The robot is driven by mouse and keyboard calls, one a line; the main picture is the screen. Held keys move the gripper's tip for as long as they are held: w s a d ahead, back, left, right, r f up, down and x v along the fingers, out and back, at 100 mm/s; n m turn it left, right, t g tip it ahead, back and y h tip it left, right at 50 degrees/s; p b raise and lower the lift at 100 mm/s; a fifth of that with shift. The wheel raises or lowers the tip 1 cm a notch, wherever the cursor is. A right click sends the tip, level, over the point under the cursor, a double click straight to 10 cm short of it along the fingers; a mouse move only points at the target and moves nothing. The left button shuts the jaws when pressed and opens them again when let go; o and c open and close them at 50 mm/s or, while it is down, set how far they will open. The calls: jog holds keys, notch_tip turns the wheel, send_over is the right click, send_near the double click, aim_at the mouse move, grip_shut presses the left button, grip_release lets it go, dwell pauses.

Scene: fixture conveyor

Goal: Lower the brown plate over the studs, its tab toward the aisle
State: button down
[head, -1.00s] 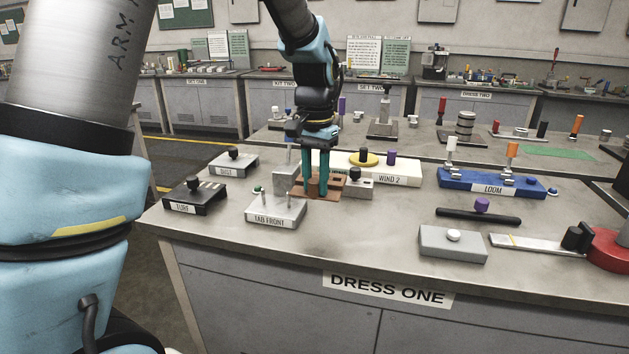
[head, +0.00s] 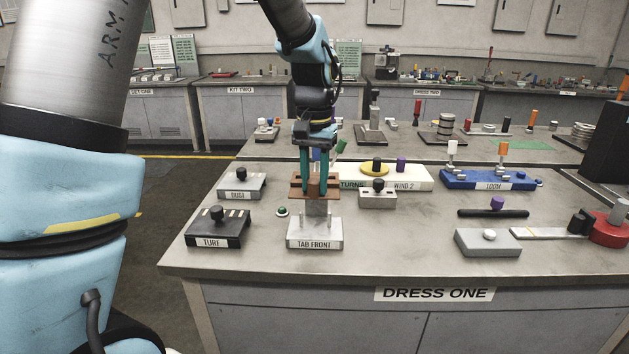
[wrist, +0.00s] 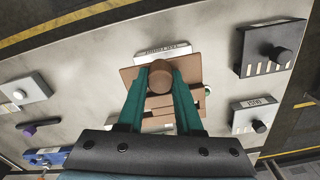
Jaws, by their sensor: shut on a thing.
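My gripper (head: 316,194) is shut on the round knob of the brown plate (head: 299,181). The knob (wrist: 160,77) shows between the teal fingers in the wrist view, with the flat plate (wrist: 133,75) under it. Slots show in the plate on the wrist side; I cannot tell which edge bears the tab. The grey fixture labelled TAB FRONT (head: 315,242) is just in front of and below the plate in the head view. Short upright studs show on it, and a grey block rises behind. The plate hides part of the fixture in the wrist view. Contact between them cannot be told.
The black TURF block (head: 217,232) and grey DUST block (head: 241,188) stand to the left. A small grey knobbed block (head: 378,197) is close on the right. Farther right are the blue LOOM base (head: 487,180) and a grey box (head: 488,243). Front bench space is partly clear.

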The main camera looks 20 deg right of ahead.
dwell(0.3)
notch_tip(320, 180, down, 7)
jog(key=b, duration=0.3)
jog(key=shift+f+b, duration=0.15)
jog(key=shift+b, duration=0.2)
jog(key=shift+f, duration=0.1)
dwell(0.8)
jog(key=shift+f+b, duration=1.3)
jog(key=shift+f, duration=0.85)
jog(key=shift+f, duration=0.35)
jog(key=c, duration=0.5)
grip_release()
